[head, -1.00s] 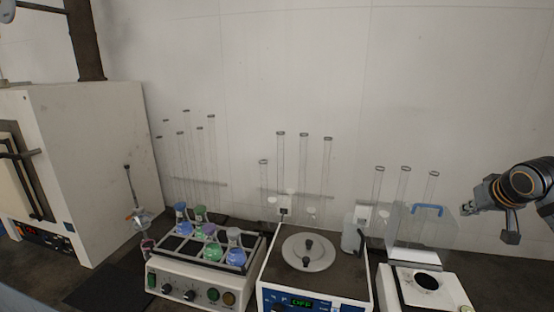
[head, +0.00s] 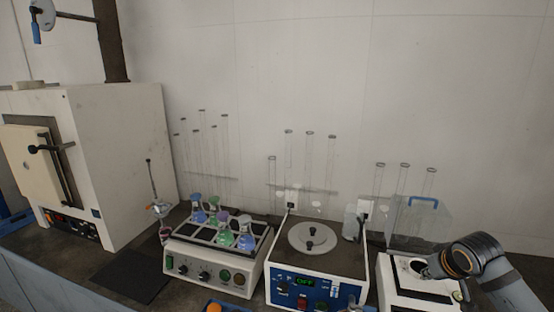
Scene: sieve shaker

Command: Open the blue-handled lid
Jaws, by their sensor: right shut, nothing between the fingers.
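The clear lid (head: 405,222) with the blue handle (head: 422,201) stands raised behind the white device (head: 392,287) at the right, its handle at the top edge. The device's top with a dark round opening (head: 416,264) is uncovered. My right gripper (head: 426,271) is shut and empty, low over that opening, in front of and below the lid. It looks apart from the lid and its handle. Its fingertips partly cover the opening, and I cannot tell whether they touch the device. My left gripper is out of view.
The sieve-shaker-like unit (head: 290,262) with a round grey plate stands left of the device. Left of it is a shaker (head: 205,268) with coloured flasks, then a white furnace (head: 125,150). Tall glass tubes stand along the wall behind. A dark mat (head: 130,275) lies clear.

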